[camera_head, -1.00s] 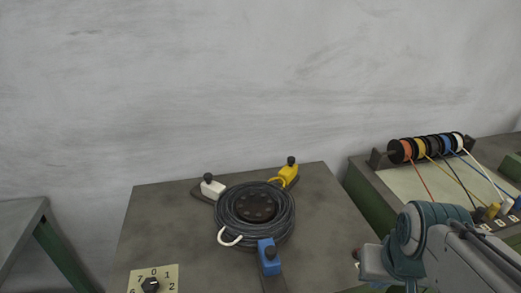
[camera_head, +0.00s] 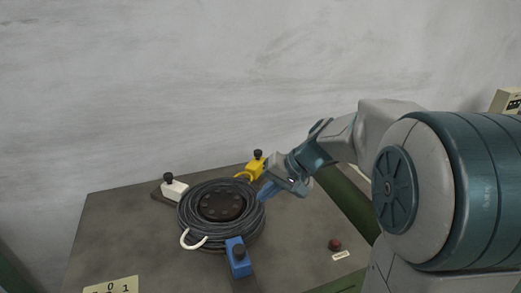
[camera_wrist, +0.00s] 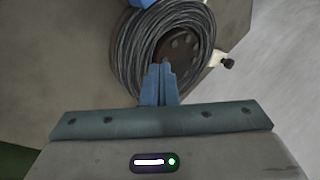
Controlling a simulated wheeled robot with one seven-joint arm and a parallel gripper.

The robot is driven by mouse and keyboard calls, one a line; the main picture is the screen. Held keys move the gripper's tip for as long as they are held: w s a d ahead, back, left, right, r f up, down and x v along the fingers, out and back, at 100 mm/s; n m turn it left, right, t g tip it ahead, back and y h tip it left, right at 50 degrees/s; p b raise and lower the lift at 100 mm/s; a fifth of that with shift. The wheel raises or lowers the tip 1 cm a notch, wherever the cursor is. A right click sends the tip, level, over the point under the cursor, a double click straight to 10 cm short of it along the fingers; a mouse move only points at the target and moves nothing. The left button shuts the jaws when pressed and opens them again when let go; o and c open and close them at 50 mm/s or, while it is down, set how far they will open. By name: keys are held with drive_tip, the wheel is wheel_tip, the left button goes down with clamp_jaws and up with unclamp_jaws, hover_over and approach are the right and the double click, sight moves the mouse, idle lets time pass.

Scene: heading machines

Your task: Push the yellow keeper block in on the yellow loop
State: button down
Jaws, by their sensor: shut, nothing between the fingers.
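The yellow keeper block (camera_head: 254,169) with a dark knob stands at the far right edge of the coil. The yellow loop (camera_head: 242,175) lies beside it, between the block and the coil of dark wire (camera_head: 190,222). Whether block and loop touch is too small to tell. My gripper (camera_head: 266,194) is shut and empty, near the coil's right side, a little in front of the yellow block. In the wrist view its closed blue fingertips (camera_wrist: 159,68) show over the coil (camera_wrist: 128,45). The yellow block and loop are not visible there.
A white keeper block (camera_head: 173,188) stands left of the coil and a blue one (camera_head: 238,257) in front. A white loop (camera_head: 191,241) sticks out at the front left. A red button (camera_head: 334,244) sits on the table's right. The tabletop (camera_head: 115,230) is clear at left.

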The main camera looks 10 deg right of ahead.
sight(256, 164)
drive_tip(key=w+d+f+m+t+y+b, duration=0.1)
drive_tip(key=w+d+f+t+y+b, duration=0.1)
drive_tip(key=w, duration=0.5)
drive_tip(key=w+d+f+m+t+y+b, duration=0.1)
drive_tip(key=w+d+f+t+y+b, duration=0.1)
drive_tip(key=w, duration=0.5)
drive_tip(key=w+d+f+m+t+y+b, duration=0.1)
drive_tip(key=w+d+f+m+t+b, duration=0.35)
drive_tip(key=w+d, duration=0.75)
drive_tip(key=w+a+t+p, duration=0.2)
drive_tip(key=w+a+p, duration=0.1)
drive_tip(key=a, duration=0.6)
drive_tip(key=shift+w+a+f, duration=0.15)
drive_tip(key=shift+w+a, duration=0.15)
drive_tip(key=shift+w, duration=0.45)
